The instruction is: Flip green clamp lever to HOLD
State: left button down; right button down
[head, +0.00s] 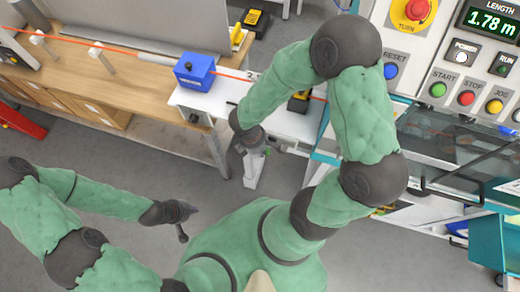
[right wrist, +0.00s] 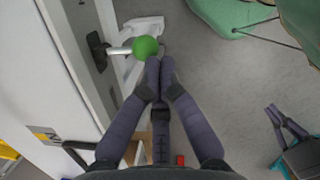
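The green clamp lever shows in the right wrist view as a green ball knob (right wrist: 146,46) on a short metal rod. The rod sticks out sideways from a black pivot on a pale upright face. My right gripper (right wrist: 160,64) has its two fingertips together just below and right of the knob. They are very close to it; I cannot tell whether they touch. Nothing shows between them. In the head view the right gripper (head: 254,150) is beside the white bench's front edge. My left gripper (head: 190,222) hangs over bare floor with its fingers apart. No HOLD marking is readable.
A wooden workbench (head: 140,105) is at left. A control panel (head: 465,85) reading 1.78 m is at right. Grey floor is open in front.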

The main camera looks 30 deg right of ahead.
pick_arm(q)
jog(key=shift+f, duration=0.1)
pick_arm(e)
jog(key=shift+s+d+n, duration=0.15)
jog(key=shift+s+n, duration=0.15)
jog(key=shift+n, duration=0.2)
jog(key=shift+w, duration=0.15)
dwell(0.3)
jog(key=shift+w+d, duration=0.15)
jog(key=shift+w, duration=0.55)
jog(key=shift+r, duration=0.1)
